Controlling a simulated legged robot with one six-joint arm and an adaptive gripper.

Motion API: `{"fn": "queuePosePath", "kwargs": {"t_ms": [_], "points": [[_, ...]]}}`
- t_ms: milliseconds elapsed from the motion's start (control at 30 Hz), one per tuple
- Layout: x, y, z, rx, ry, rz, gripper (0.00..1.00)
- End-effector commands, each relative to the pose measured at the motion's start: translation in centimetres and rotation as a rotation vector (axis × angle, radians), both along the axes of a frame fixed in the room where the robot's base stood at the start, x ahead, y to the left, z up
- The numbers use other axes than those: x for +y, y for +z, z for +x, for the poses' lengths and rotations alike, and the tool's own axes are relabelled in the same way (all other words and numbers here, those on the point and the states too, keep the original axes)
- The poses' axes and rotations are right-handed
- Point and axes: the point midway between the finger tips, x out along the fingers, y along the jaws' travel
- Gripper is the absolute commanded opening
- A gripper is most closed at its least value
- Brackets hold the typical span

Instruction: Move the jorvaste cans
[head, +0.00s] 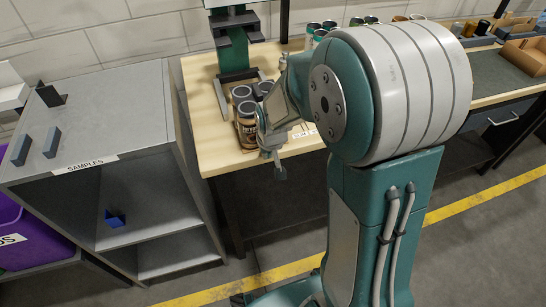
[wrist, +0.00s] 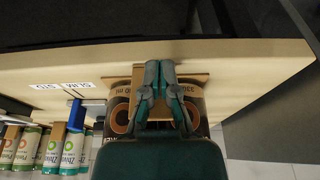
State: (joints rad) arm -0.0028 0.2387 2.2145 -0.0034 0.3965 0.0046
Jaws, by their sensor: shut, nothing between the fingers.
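Brown cans with grey lids stand upright in a small group on the wooden table (head: 218,125), in front of a green machine. The front can (head: 246,130) has a brown label and is nearest the table's front edge. I cannot read the name jorvaste on any can. My gripper (head: 279,170) is just right of the front can, at the table's front edge. In the wrist view my gripper (wrist: 161,68) is shut and empty, in front of brown-labelled cans (wrist: 118,107). My gripper hides part of them, and I cannot tell whether it touches them.
A grey shelf unit (head: 85,130) marked SAMPLES stands left, beside a purple bin (head: 35,235). The green machine (head: 235,50) stands behind the cans. Green and white cans (wrist: 72,150) stand in a row in the wrist view. An open cardboard box (head: 525,55) sits far right.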

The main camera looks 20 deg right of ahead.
Motion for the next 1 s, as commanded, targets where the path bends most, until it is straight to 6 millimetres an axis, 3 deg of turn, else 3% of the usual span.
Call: {"fn": "queuePosePath", "kwargs": {"t_ms": [533,1000], "points": [[-0.1,0.0,1.4,0.000,-0.001,0.000,0.00],[-0.2,0.0,7.8,0.000,-0.001,0.001,0.00]]}}
